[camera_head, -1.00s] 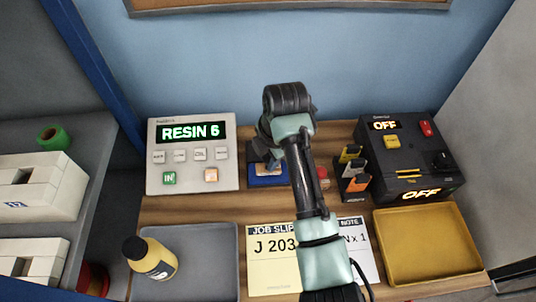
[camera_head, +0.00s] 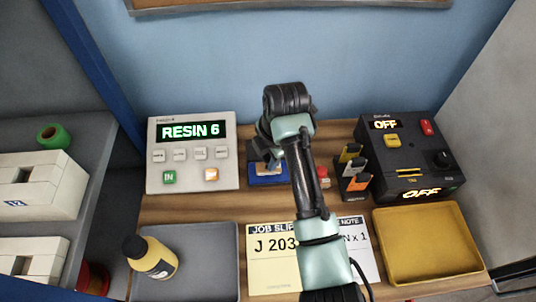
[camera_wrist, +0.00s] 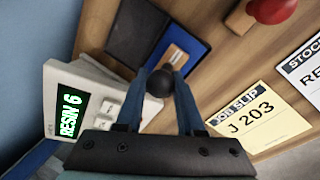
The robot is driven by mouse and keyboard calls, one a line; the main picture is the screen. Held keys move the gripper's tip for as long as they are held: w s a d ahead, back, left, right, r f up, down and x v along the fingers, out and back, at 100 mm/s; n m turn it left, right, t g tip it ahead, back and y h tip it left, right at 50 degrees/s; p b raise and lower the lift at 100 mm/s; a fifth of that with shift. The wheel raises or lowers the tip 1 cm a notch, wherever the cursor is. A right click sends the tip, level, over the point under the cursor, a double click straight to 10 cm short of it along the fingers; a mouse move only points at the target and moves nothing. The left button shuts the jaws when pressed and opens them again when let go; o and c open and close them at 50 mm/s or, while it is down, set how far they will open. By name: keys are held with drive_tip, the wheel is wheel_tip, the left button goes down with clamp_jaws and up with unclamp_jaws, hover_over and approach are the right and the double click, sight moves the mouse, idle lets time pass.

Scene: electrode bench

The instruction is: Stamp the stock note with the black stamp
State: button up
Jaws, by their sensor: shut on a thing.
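The black stamp shows in the wrist view as a round black knob (camera_wrist: 160,84) between my fingers, with what looks like its wooden block (camera_wrist: 176,56) beyond it. My gripper (camera_wrist: 161,77) is shut on the knob. The block lies over the blue ink pad (camera_wrist: 190,46); I cannot tell whether it touches the pad. In the head view my arm partly hides the pad (camera_head: 262,180). The white stock note (camera_head: 362,262) lies at the front, partly behind my arm; its corner shows in the wrist view (camera_wrist: 314,88).
The yellow job slip (camera_head: 268,272) lies left of the note. A red-knobbed stamp (camera_wrist: 272,9) stands right of the pad. A RESIN 6 panel (camera_head: 192,182) is to the left. A marker rack (camera_head: 352,186), black device (camera_head: 405,155), yellow tray (camera_head: 425,277) and grey tray (camera_head: 205,265) surround the papers.

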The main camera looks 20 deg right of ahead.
drive_tip(key=shift+f, duration=0.45)
idle(1.3)
drive_tip(key=shift+r, duration=0.1)
drive_tip(key=p+v, duration=0.2)
drive_tip(key=w+p+v, duration=0.1)
drive_tip(key=p+v, duration=0.3)
drive_tip(key=v, duration=0.1)
drive_tip(key=shift+w+a+r+p, duration=0.15)
drive_tip(key=shift+w+a+p, duration=0.1)
drive_tip(key=shift+w+p, duration=0.05)
idle(0.3)
